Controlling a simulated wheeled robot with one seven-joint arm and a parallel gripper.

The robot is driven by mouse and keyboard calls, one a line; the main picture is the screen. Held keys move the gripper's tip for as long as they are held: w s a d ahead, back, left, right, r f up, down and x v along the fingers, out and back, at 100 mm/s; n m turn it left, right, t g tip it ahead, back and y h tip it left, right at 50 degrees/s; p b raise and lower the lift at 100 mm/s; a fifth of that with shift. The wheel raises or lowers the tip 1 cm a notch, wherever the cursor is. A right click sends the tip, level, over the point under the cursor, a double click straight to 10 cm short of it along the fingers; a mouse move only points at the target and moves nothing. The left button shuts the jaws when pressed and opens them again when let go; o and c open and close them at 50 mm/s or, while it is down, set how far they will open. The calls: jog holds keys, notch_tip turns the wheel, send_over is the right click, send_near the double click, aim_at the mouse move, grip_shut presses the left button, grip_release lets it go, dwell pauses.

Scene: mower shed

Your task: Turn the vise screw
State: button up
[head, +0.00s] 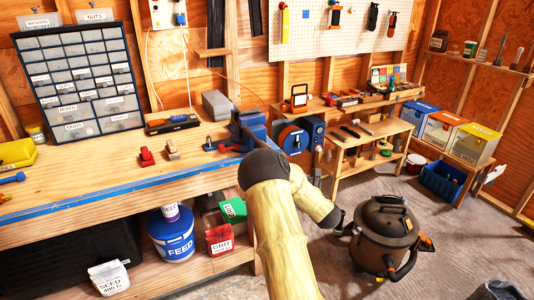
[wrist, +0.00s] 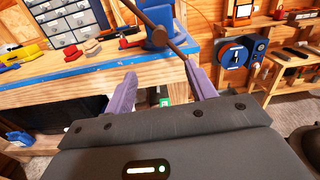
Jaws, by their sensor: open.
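The blue vise (head: 250,122) stands at the right end of the workbench, and my arm covers its lower part in the head view. In the wrist view the vise (wrist: 156,38) is at the top middle. Its brown screw (wrist: 162,12) faces me, with a slanting handle bar (wrist: 136,11) through it that runs from upper left to lower right. My gripper (wrist: 161,88) is open and empty, its two purple fingers apart. In the wrist picture the fingers lie below the vise, with the bar's lower end near the right finger; I cannot tell if they touch.
The blue-edged workbench (head: 140,190) holds a drawer cabinet (head: 80,80) and several small tools. A blue feed bucket (head: 171,240) and bags sit beneath. A brown shop vacuum (head: 384,236) stands on the floor at right. Open floor lies around it.

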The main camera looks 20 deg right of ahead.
jog(key=w+p, duration=0.1)
jog(key=w, duration=0.4)
jog(key=w+p, duration=0.1)
jog(key=w, duration=0.5)
jog(key=w+p, duration=0.2)
jog(key=w, duration=0.4)
jog(key=shift+w+a, duration=0.2)
jog(key=shift+a, duration=0.1)
jog(key=c, duration=1)
jog(key=shift+f+m+b, duration=0.15)
jog(key=shift+m+b, duration=0.25)
jog(key=shift+b, duration=0.25)
